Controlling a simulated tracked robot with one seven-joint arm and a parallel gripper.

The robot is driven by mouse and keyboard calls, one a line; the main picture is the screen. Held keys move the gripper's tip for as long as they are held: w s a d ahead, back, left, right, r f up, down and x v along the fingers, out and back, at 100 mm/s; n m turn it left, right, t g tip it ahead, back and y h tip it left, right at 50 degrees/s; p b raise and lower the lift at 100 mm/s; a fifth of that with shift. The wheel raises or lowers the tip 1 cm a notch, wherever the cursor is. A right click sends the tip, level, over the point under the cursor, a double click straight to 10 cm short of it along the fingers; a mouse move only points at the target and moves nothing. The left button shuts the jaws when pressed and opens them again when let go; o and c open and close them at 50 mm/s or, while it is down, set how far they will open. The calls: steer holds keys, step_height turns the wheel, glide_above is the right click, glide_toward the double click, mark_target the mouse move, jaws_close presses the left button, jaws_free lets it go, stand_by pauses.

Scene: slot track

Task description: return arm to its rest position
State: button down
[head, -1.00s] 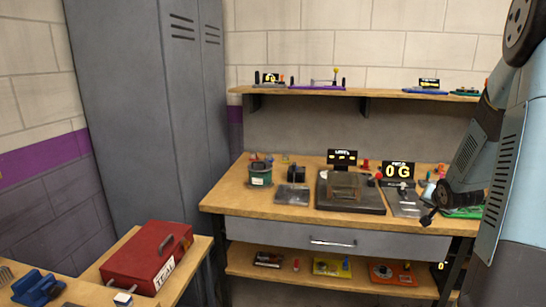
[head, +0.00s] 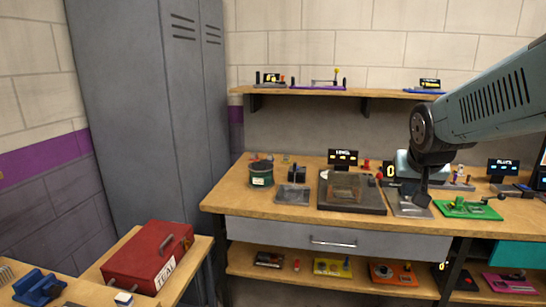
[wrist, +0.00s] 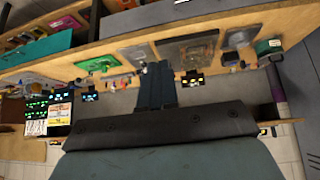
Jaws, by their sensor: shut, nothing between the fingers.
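My arm comes in from the right side of the head view and bends down at its wrist. My gripper (head: 423,196) hangs in front of the workbench (head: 240,202), over the right part of its top as pictured. Its dark fingers are together with nothing between them. In the wrist view my gripper (wrist: 156,72) also shows with its fingers side by side, and the bench and its items appear turned over behind it. I cannot tell its exact height above the bench top.
A dark slotted box (head: 348,192), a green tin (head: 261,174) and a green board (head: 468,208) stand on the bench. A wall shelf (head: 385,94) is above it. A red toolbox (head: 148,258) stands at left, before grey lockers (head: 125,110). Open air lies left of my arm.

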steer(key=s+a+r+n+y, duration=0.1)
steer(key=s+a, duration=0.2)
steer(key=s, duration=0.3)
steer(key=s+a+n+g+y, duration=0.1)
steer(key=s+a+n, duration=0.1)
steer(key=s+a, duration=0.2)
steer(key=shift+s+r, duration=0.35)
steer(key=shift+s, duration=0.85)
